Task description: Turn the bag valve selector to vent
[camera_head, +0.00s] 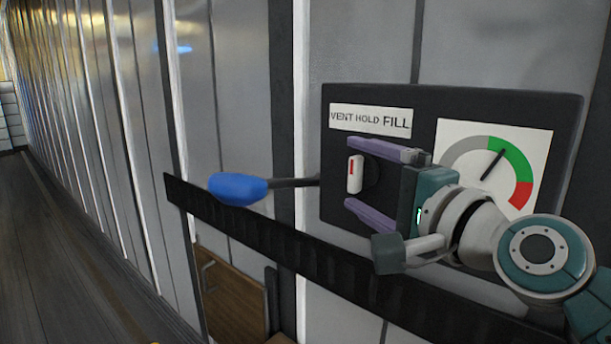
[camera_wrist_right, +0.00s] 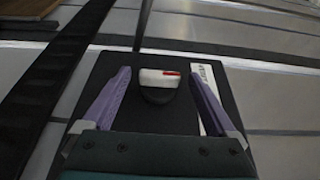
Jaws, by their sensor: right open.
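The bag valve selector (camera_head: 355,174) is a white knob with a red mark on a dark round base, on a black panel (camera_head: 480,100). It stands upright below a label (camera_head: 369,121) reading VENT HOLD FILL, with FILL largest. My right gripper (camera_head: 362,176) is open, its purple fingers above and below the selector in the head view. In the right wrist view the selector (camera_wrist_right: 159,78) lies between the open fingers (camera_wrist_right: 160,86), with gaps on both sides and no visible contact. My left gripper is not in view.
A blue-handled lever (camera_head: 238,188) sticks out left of the panel. A dark rail (camera_head: 280,240) crosses below. A ribbed wall (camera_head: 120,110) stands behind.

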